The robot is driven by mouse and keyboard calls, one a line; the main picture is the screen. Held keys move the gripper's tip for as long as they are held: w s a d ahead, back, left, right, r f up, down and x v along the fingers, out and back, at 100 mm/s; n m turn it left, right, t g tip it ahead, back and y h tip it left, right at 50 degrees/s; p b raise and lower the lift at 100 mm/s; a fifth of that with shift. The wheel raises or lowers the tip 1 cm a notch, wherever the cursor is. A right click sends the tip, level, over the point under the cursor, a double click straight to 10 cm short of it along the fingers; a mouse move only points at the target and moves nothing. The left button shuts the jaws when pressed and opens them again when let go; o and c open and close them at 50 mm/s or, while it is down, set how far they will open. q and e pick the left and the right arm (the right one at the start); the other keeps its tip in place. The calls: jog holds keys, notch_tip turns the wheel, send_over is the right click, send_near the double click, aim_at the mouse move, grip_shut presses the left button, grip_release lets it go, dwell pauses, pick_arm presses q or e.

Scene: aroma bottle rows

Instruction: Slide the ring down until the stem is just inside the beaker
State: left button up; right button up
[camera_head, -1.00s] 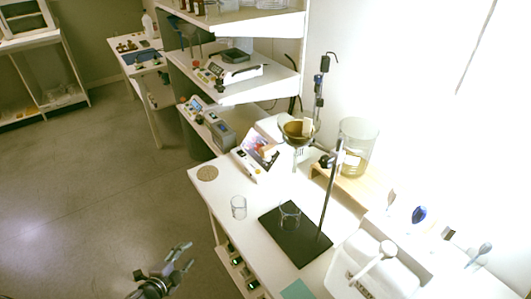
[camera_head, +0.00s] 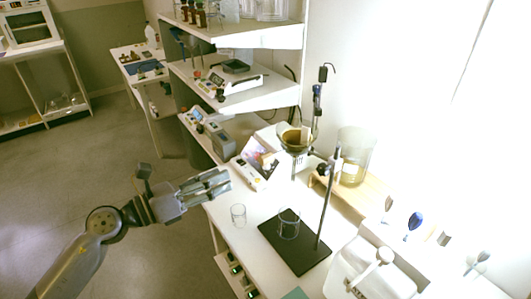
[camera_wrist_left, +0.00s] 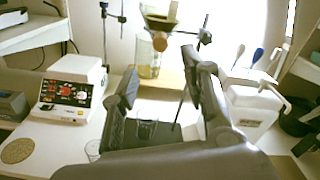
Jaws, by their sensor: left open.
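A ring stand has an upright rod (camera_head: 327,205) on a black base (camera_head: 275,243). A clear beaker (camera_head: 289,229) stands on that base; it shows faintly between my fingers in the wrist view (camera_wrist_left: 146,131). A funnel with brown contents (camera_head: 291,141) sits high up by the rod, its stem (camera_head: 294,168) pointing down, well above the beaker's level. The ring's dark clamp (camera_head: 323,169) is on the upper rod; the ring itself is hard to make out. My left gripper (camera_head: 226,181) is open and empty, left of the stand; its fingers frame the stand's base in the wrist view (camera_wrist_left: 160,90).
A second small beaker (camera_head: 238,216) and a round cork mat (camera_wrist_left: 17,150) are on the white bench. A white device (camera_head: 257,165) stands behind, left of the funnel. A large glass jar (camera_head: 355,156) is on a wooden riser. A white container (camera_head: 365,270) stands right of the base.

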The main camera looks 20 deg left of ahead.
aim_at(260, 158)
pick_arm(q)
jog(key=p+x, duration=0.4)
jog(key=x, duration=0.9)
jog(key=shift+r+p, duration=0.15)
jog(key=shift+p, duration=0.2)
jog(key=shift+w+d, duration=0.3)
jog(key=shift+w, duration=0.1)
jog(key=shift+c, duration=0.3)
grip_shut()
